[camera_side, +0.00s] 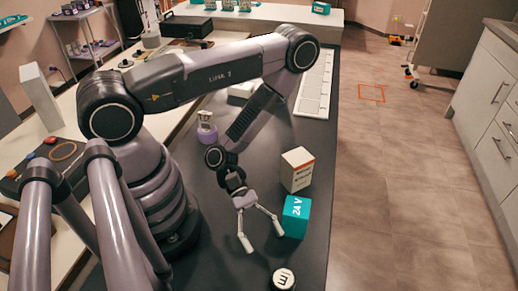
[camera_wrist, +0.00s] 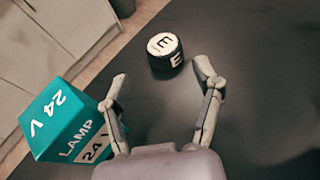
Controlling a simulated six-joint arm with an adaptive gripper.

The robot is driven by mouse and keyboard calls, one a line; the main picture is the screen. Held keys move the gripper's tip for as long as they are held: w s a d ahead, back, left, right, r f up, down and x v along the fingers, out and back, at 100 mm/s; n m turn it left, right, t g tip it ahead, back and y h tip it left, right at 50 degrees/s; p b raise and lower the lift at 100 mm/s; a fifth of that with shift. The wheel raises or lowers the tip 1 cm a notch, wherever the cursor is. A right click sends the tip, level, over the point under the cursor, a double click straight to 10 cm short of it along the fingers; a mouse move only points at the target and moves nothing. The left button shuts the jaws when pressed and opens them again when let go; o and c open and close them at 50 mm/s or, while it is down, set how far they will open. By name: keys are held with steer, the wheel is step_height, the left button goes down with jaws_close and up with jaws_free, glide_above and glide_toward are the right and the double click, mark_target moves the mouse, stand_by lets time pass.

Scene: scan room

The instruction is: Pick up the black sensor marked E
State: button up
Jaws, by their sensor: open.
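The black sensor marked E (camera_side: 283,280) is a short black cylinder with a white top bearing a black E. It stands near the front of the dark table in the side view. In the wrist view the sensor (camera_wrist: 165,51) lies just beyond the fingertips, between their lines and apart from them. My gripper (camera_side: 263,242) is open and empty, above the table and behind the sensor. Both its fingers show in the wrist view (camera_wrist: 161,80).
A teal box marked 24 V (camera_side: 295,217) stands close beside my right finger in the side view; it also shows at left in the wrist view (camera_wrist: 66,118). A white carton (camera_side: 297,170) stands behind it. A purple-based item (camera_side: 207,133) is farther back. Table right of the sensor in the wrist view is clear.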

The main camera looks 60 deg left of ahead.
mark_target(283, 278)
steer(key=x, duration=1.1)
steer(key=shift+s+d+f, duration=0.15)
steer(key=shift+d+f, duration=0.05)
steer(key=shift+d, duration=0.1)
steer(key=c, duration=1.1)
